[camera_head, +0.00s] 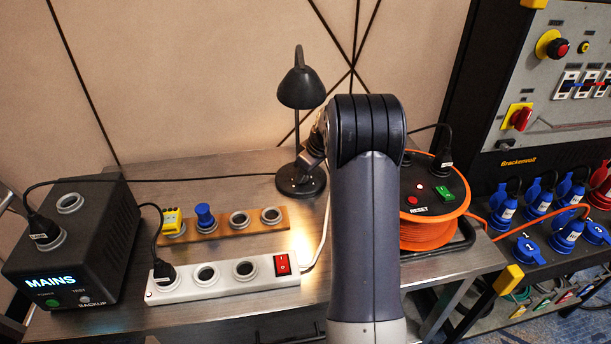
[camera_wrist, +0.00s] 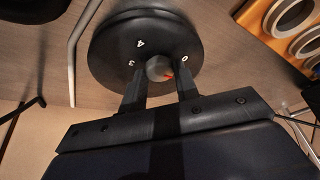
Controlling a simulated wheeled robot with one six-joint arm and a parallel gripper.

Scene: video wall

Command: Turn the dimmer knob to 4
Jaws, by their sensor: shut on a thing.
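The dimmer knob (camera_wrist: 158,67) is a small grey round knob with a red pointer mark, in the middle of a black round base (camera_wrist: 112,62). The digits 3, 4 and 0 show on the base; other digits are hidden by my fingers. The red mark points to the right, roughly toward the 0 side. My gripper (camera_wrist: 161,75) is shut on the knob, one finger on each side. In the head view, the black desk lamp (camera_head: 302,88) stands on its round base (camera_head: 290,182); my arm partly hides my gripper, and the knob is hard to make out.
A white power strip (camera_head: 222,284) with a red switch and a wooden socket strip (camera_head: 232,227) lie left of the lamp. A black MAINS box (camera_head: 100,235) stands at far left. An orange cable reel (camera_head: 430,232) is on the right. A warm bright patch lights the metal table.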

